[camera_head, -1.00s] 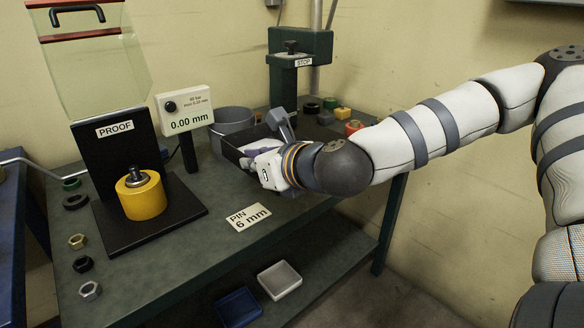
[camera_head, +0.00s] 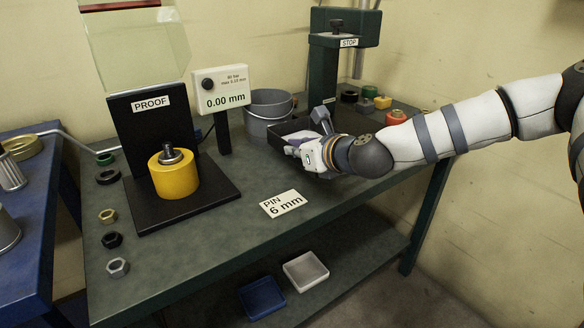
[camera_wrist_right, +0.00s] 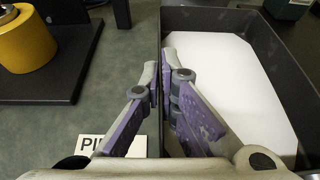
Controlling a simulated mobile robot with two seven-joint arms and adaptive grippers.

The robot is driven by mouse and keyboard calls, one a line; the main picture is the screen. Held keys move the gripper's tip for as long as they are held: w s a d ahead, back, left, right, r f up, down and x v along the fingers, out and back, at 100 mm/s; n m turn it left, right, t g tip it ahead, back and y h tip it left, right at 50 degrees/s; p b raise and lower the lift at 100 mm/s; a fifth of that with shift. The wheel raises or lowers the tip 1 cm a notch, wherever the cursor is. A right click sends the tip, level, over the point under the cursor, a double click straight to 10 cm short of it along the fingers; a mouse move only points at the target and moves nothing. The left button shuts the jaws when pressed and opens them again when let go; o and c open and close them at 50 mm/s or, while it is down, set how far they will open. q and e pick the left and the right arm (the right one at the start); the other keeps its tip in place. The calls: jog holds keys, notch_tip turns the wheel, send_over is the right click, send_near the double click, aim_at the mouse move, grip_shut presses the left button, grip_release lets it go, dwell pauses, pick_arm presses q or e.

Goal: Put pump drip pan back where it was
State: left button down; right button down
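A black open-topped pan with a white inner floor, which I take to be the drip pan (camera_head: 283,134), sits on the bench beside the grey bucket. Its far wall (camera_wrist_right: 210,15) and left wall show in the right wrist view. My right gripper (camera_head: 306,147) is at the pan's near-left side. In the right wrist view its fingers (camera_wrist_right: 161,75) stand close together, one on each side of the left wall, and look shut on it. The head view hides part of the pan behind the gripper and hand. My left gripper is not in view.
A grey bucket (camera_head: 268,114) stands behind the pan. The proof stand with a yellow cylinder (camera_head: 174,176) is to the left. A "PIN 6 mm" plate (camera_head: 283,203) lies in front. The green STOP press (camera_head: 324,75) stands behind. Blue (camera_head: 262,297) and white (camera_head: 306,271) trays sit on the lower shelf.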

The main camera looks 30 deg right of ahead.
aim_at(295, 164)
jog(key=shift+w+d+f, duration=0.2)
jog(key=shift+w+f, duration=0.15)
jog(key=shift+f, duration=0.15)
jog(key=shift+w+d+f, duration=0.15)
jog(key=shift+w+f, duration=0.2)
jog(key=shift+f, duration=0.1)
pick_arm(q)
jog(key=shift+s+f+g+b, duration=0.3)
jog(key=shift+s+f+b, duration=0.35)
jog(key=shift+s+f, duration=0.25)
pick_arm(e)
jog(key=shift+w+d+f, duration=0.15)
jog(key=shift+f, duration=1.4)
jog(key=shift+f, duration=0.1)
jog(key=shift+f, duration=0.2)
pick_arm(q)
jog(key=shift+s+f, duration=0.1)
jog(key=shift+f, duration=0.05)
pick_arm(e)
jog(key=c, duration=1.8)
grip_release()
